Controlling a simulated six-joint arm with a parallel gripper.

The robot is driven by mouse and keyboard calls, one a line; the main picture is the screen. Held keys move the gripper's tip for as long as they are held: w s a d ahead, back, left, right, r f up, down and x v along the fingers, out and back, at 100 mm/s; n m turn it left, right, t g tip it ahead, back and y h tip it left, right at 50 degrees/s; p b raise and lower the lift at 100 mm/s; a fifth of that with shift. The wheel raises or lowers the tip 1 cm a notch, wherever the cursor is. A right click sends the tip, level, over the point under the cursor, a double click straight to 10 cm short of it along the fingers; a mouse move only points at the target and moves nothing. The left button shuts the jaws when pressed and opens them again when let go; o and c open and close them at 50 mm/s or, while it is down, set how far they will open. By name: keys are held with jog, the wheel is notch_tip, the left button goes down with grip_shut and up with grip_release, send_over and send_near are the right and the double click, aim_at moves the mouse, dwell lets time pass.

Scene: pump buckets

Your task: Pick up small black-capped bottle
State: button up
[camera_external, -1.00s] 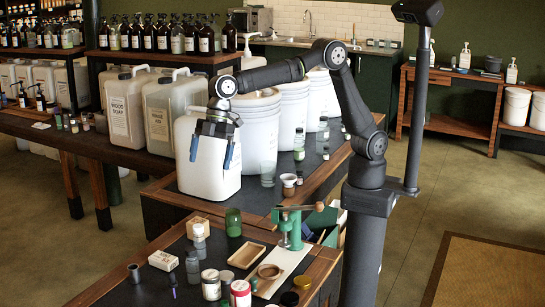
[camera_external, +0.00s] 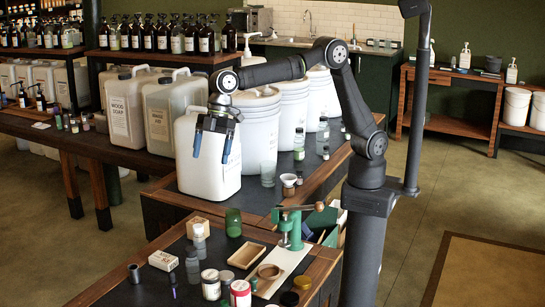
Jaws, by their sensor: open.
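My gripper (camera_external: 212,151) is open and empty, pointing down with its two blue fingers apart. In the picture it overlaps the front of a large white jug (camera_external: 208,181); the gap between them cannot be told. A small bottle with a dark cap (camera_external: 299,143) stands on the middle bench, to the right of my gripper and in front of the white buckets. A tiny dark-topped vial (camera_external: 173,287) also stands on the front bench, at the lower left. I cannot tell for sure which of these is the small black-capped bottle.
Large white buckets (camera_external: 257,130) line the middle bench (camera_external: 256,207). A clear jar (camera_external: 268,175) and a small funnel cup (camera_external: 289,186) stand near its right edge. The front bench holds a green press (camera_external: 293,228), a green jar (camera_external: 233,222), a wooden tray (camera_external: 246,255) and several lidded jars.

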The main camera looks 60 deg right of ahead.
jog(key=c, duration=0.4)
jog(key=shift+c, duration=0.2)
jog(key=n, duration=3.4)
send_near(191, 248)
jog(key=shift+t, duration=0.4)
jog(key=x, duration=0.4)
jog(key=s+x, duration=0.1)
jog(key=x, duration=0.2)
jog(key=shift+a, duration=0.25)
jog(key=shift+x, duration=2.5)
